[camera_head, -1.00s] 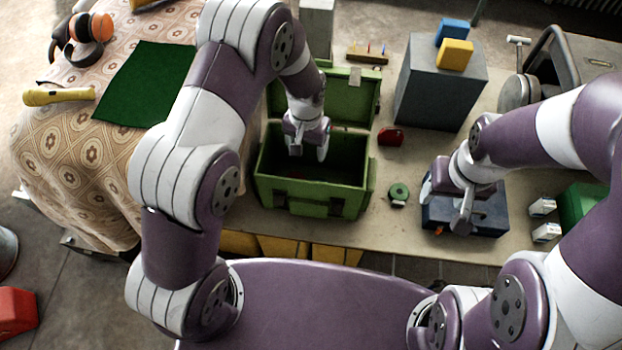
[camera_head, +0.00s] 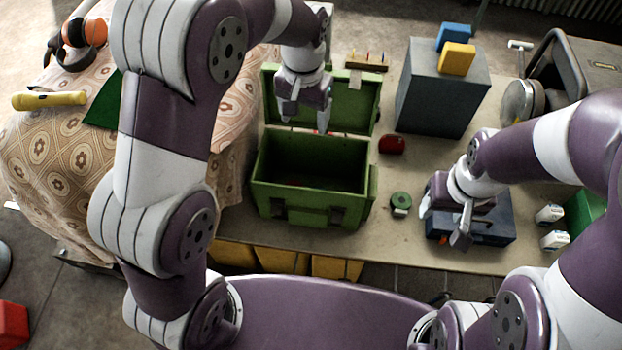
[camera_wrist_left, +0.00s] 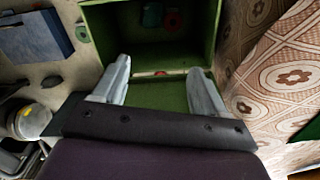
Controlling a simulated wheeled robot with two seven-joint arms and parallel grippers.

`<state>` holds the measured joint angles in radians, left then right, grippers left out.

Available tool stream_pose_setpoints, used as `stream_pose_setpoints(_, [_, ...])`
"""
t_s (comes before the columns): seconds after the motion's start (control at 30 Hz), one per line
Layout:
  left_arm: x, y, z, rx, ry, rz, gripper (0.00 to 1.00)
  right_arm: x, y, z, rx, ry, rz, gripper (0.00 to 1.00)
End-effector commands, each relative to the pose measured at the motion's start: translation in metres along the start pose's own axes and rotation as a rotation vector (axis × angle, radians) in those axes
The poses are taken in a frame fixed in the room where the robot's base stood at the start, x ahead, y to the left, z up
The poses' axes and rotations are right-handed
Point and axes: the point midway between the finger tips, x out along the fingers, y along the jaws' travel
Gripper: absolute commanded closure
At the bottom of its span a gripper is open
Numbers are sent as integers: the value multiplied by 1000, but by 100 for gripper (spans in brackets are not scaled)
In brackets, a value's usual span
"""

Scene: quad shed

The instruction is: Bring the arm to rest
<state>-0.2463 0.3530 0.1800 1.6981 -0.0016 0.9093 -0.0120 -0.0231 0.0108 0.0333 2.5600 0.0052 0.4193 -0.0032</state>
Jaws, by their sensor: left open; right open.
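My left gripper (camera_head: 305,112) is open and empty, above the back of the open green toolbox (camera_head: 297,216), in front of its raised lid (camera_head: 362,102). In the left wrist view the two fingers (camera_wrist_left: 158,85) stand apart with the box's inside beyond them. A teal item (camera_wrist_left: 152,15) and a red round item (camera_wrist_left: 173,20) lie inside the box. My right gripper (camera_head: 445,222) is open, over the dark blue case (camera_head: 492,228) on the workbench; whether it touches the case is unclear.
A grey block (camera_head: 440,92) carries a blue box (camera_head: 453,34) and a yellow box (camera_head: 457,58). A red item (camera_head: 391,145) and a green roll (camera_head: 401,203) lie right of the toolbox. A patterned cloth (camera_head: 60,165) covers the left surface, with a yellow flashlight (camera_head: 48,100).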

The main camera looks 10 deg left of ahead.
Motion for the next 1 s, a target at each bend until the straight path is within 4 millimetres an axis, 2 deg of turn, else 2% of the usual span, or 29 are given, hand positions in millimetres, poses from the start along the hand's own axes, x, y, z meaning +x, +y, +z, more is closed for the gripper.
stream_pose_setpoints(0.27, [0, 0, -4, -1, 17, 0, 28, 0, 0, 0, 0, 0, 0, 45])
stream_pose_setpoints(0.3, [7, 0, -3, -2, 33, 0, 28, 0, 0, 0, 0, 0, 0, 45])
stream_pose_setpoints(0.37, [22, -1, 15, -7, 38, 1, 28, 2, 0, 0, 0, 0, 0, 45])
stream_pose_setpoints(0.47, [51, -16, 64, -59, 66, 0, 28, 20, 0, 2, 0, 0, 0, 45])
stream_pose_setpoints(0.5, [61, -22, 86, -86, 77, -1, 28, 28, 0, 3, 0, 0, 0, 45])
stream_pose_setpoints(0.6, [79, -35, 136, -153, 95, -4, 28, 44, 0, 5, 0, -1, 0, 45])
stream_pose_setpoints(0.7, [88, -42, 170, -207, 98, -7, 28, 55, 0, 7, 0, 0, 0, 45])
stream_pose_setpoints(0.8, [85, -50, 171, -240, 123, -12, 28, 59, 0, 7, 0, 0, 0, 45])
stream_pose_setpoints(1.0, [82, -49, 171, -239, 118, -11, 28, 55, 0, 6, 0, 0, 0, 45])
